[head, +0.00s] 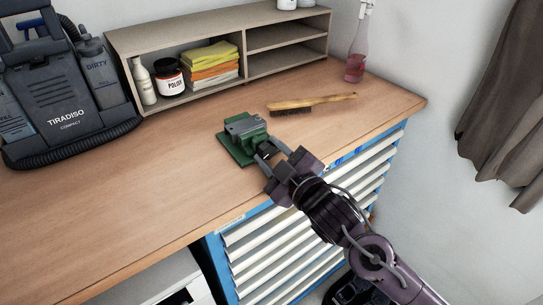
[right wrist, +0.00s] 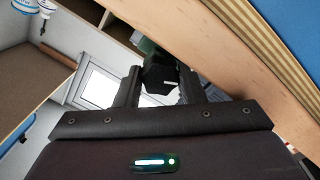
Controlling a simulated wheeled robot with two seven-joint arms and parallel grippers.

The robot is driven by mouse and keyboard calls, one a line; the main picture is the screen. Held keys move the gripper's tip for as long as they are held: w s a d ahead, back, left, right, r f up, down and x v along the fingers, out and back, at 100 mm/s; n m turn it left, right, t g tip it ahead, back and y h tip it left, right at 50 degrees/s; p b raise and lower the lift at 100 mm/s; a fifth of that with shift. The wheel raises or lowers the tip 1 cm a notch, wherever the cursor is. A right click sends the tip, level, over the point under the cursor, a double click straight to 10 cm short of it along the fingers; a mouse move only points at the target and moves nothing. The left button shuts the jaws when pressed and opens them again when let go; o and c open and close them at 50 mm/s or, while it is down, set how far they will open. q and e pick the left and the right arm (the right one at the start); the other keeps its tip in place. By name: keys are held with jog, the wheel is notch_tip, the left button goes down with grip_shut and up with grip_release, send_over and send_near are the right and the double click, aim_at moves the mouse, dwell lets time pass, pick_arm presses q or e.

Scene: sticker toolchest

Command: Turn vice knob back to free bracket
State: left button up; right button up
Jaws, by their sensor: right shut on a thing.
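A green vice (head: 236,148) with a grey metal bracket (head: 245,126) on its top sits on the wooden workbench near the front edge. My right gripper (head: 268,153) reaches it from the front right, with its fingers around the dark vice knob at the vice's near side. In the right wrist view the two fingers are shut on the dark knob (right wrist: 158,78), and part of the green vice (right wrist: 147,48) shows behind it. The fingers hide part of the knob in the head view. My left gripper is not in view.
The workbench (head: 120,210) stands over a blue toolchest with white drawers (head: 290,240). A wooden brush (head: 310,103) lies behind the vice. A shelf (head: 290,20) holds bottles, a jar and folded cloths. A carpet cleaner (head: 65,95) stands left. The bench left of the vice is clear.

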jog(key=n+b, duration=0.1)
jog(key=n, duration=0.2)
jog(key=shift+f, duration=0.1)
jog(key=n+b, duration=0.1)
jog(key=n, duration=0.1)
jog(key=shift+n+b, duration=0.4)
jog(key=n+b, duration=0.3)
jog(key=n, duration=0.1)
jog(key=shift+f, duration=0.1)
pick_arm(q)
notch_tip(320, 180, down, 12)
jog(key=b, duration=0.6)
pick_arm(e)
jog(key=n, duration=0.5)
jog(key=shift+n, duration=0.4)
jog(key=shift+n+b, duration=1)
jog(key=shift+n, duration=0.2)
jog(key=shift+n+b, duration=0.35)
jog(key=shift+n, duration=0.15)
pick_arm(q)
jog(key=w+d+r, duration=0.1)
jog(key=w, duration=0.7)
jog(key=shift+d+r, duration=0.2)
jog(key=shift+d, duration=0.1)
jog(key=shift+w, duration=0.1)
pick_arm(e)
jog(key=o, duration=0.7)
